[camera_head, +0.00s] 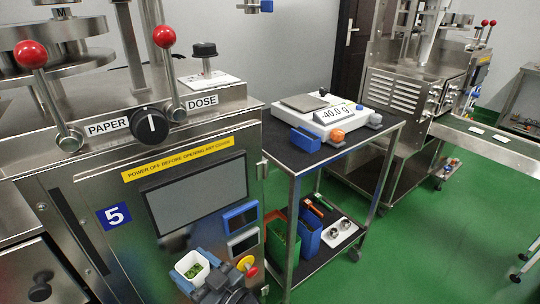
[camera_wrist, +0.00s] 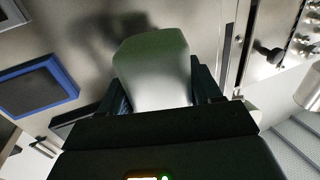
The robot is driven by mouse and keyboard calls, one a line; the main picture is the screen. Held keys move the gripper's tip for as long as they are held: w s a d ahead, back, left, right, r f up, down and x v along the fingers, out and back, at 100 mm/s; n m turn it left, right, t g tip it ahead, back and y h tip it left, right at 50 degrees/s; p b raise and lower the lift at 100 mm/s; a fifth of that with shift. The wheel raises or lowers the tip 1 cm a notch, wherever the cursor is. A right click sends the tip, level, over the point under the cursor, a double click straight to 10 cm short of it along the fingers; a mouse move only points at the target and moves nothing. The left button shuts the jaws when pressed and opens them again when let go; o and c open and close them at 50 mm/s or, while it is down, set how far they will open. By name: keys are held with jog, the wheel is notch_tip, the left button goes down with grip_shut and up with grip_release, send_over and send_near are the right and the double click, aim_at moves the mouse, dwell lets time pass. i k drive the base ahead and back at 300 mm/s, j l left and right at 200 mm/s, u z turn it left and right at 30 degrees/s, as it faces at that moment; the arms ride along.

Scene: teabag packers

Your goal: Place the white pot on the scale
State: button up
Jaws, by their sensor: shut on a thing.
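The white pot (camera_head: 191,268) is a small square cup with green leafy bits inside, at the bottom of the head view. My gripper (camera_head: 209,283) is shut on it and holds it upright in front of the machine marked 5. In the wrist view the pot (camera_wrist: 153,68) sits between the two dark fingers of my gripper (camera_wrist: 155,90). The scale (camera_head: 318,112) stands on the cart to the right and reads 40.0 g. Its metal plate (camera_head: 303,102) is bare in the middle. The pot is well apart from the scale.
The cart (camera_head: 288,160) has a dark top. A blue block (camera_head: 305,140), an orange ball (camera_head: 337,136) and a grey weight (camera_head: 375,120) are at the scale's front. Machine 5 (camera_head: 85,190) stands close to my gripper.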

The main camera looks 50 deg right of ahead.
aim_at(305, 100)
jog(key=k+l+z, duration=0.1)
jog(key=z, duration=0.8)
jog(key=k+l, duration=0.05)
